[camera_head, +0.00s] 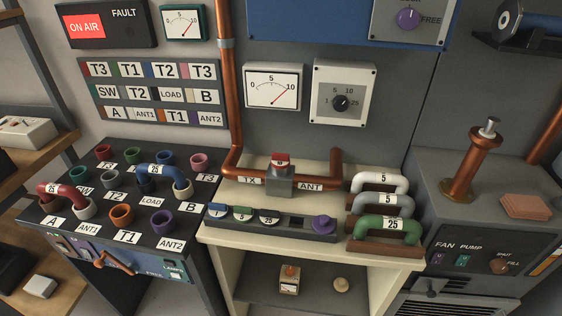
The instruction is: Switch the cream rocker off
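I cannot single out a cream rocker with certainty. Small switches show on the grey cabinet at the right: a purplish one (437,258) under FAN and a green one (463,260) under PUMP. The front panel (150,265) of the patch rack at the lower left also carries small controls, including a green one at its right end. They are too small to read, and I cannot tell their positions. Neither of my grippers is in view.
The patch rack (100,235) holds coloured sockets, with a red plug link (62,190) and a blue one (160,170). A cream bench (225,236) carries a dark strip with a purple knob (324,224). Three handle-shaped links (379,183) stand at its right.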

